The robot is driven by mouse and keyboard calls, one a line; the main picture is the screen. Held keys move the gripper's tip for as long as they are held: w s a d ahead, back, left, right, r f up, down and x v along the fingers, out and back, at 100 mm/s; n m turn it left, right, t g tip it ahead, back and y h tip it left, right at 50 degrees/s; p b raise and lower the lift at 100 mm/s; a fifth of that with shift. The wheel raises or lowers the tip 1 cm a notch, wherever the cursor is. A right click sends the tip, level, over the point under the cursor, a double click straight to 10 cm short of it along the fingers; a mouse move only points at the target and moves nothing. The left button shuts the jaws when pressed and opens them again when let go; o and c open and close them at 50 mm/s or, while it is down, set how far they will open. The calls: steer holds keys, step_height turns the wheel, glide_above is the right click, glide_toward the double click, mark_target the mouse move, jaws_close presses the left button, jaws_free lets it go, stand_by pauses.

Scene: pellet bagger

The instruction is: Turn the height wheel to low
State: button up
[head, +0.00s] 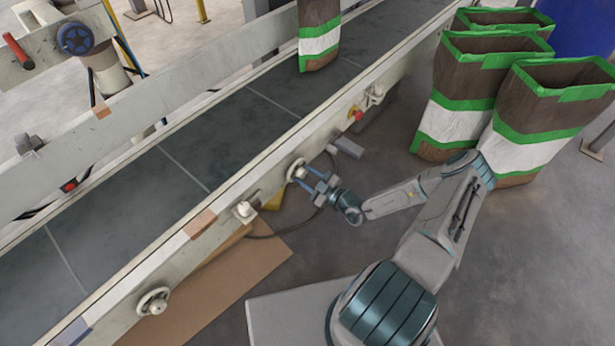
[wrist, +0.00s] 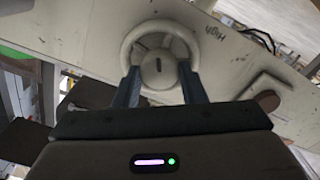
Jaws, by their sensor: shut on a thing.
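The height wheel (wrist: 160,66) is a white handwheel on the side rail of the conveyor, with a round hub carrying a short dark mark. The word "High" is printed on the rail to its right in the wrist view; no "Low" label is readable. In the head view the wheel (head: 295,168) sits on the rail's outer side, partly hidden by my fingers. My gripper (head: 306,181) reaches it from the right. In the wrist view its two blue-grey fingers (wrist: 160,84) are shut on the wheel, one at each side of the hub.
The conveyor belt (head: 200,140) carries a brown, white and green bag (head: 319,40). Several open bags (head: 485,95) stand at the right. A second handwheel (head: 153,301) and a red knob (head: 355,114) are on the same rail. Cardboard (head: 215,285) lies on the floor below.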

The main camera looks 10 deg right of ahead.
stand_by(0.4)
steer(key=o, duration=1)
steer(key=p+v, duration=0.2)
steer(key=v, duration=1.2)
steer(key=shift+r, duration=0.1)
